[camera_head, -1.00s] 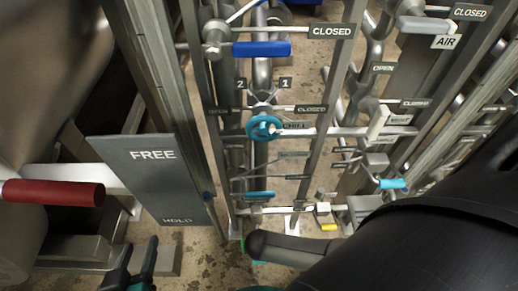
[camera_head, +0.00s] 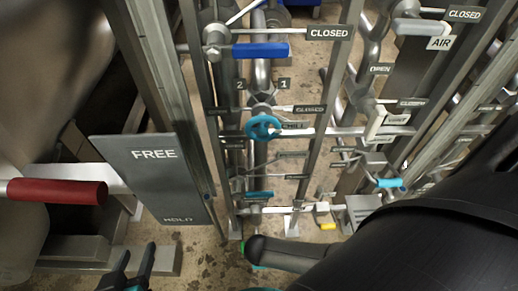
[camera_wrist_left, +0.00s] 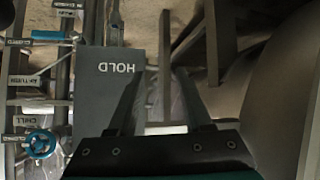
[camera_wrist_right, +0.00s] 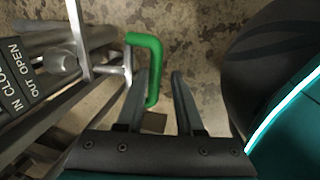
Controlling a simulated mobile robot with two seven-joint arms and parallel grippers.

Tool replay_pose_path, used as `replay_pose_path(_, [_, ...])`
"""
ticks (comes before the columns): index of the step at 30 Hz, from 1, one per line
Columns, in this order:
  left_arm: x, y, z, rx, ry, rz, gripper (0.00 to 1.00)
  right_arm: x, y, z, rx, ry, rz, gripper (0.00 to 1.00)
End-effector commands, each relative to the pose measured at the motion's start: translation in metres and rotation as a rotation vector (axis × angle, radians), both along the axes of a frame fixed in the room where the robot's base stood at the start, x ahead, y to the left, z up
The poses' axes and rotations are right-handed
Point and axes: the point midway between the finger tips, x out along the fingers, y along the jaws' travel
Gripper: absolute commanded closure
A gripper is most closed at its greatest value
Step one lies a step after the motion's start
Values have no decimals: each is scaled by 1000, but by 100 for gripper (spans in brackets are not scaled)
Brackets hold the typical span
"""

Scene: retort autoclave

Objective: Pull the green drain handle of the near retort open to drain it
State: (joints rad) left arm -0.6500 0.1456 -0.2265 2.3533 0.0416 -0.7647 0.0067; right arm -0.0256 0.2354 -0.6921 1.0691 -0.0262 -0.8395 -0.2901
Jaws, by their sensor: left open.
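The green drain handle (camera_wrist_right: 154,80) is a bent green bar on a metal rod in the right wrist view. My right gripper (camera_wrist_right: 160,75) is open there, and the handle's long leg appears between its two fingers, nearer the left one. I cannot tell its depth relative to the fingertips. In the head view only a sliver of green (camera_head: 243,247) shows beside my black right arm, which hides the rest. My left gripper (camera_head: 134,250) is open and empty at the bottom left, below the grey FREE/HOLD plate (camera_head: 160,185).
Pipes and valves fill the rack, with a blue lever (camera_head: 262,49) and a cyan wheel (camera_head: 262,126). A red handle (camera_head: 58,191) sticks out at the left. A large rounded grey body (camera_wrist_left: 285,90) stands beside my left gripper. Bare floor (camera_head: 215,262) shows below the rack.

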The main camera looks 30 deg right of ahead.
Motion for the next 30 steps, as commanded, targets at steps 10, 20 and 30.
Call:
replay_pose_path(10, [-5, 9, 0, 38, 72, 9, 50, -1, 0, 7, 0, 0, 0, 68])
replay_pose_path(20, [-24, 35, 1, 124, 256, 39, 50, -3, 1, 22, -2, -1, 0, 68])
replay_pose_path(30, [-51, 64, -18, 215, 517, 83, 50, -8, 5, 58, -1, -2, -1, 68])
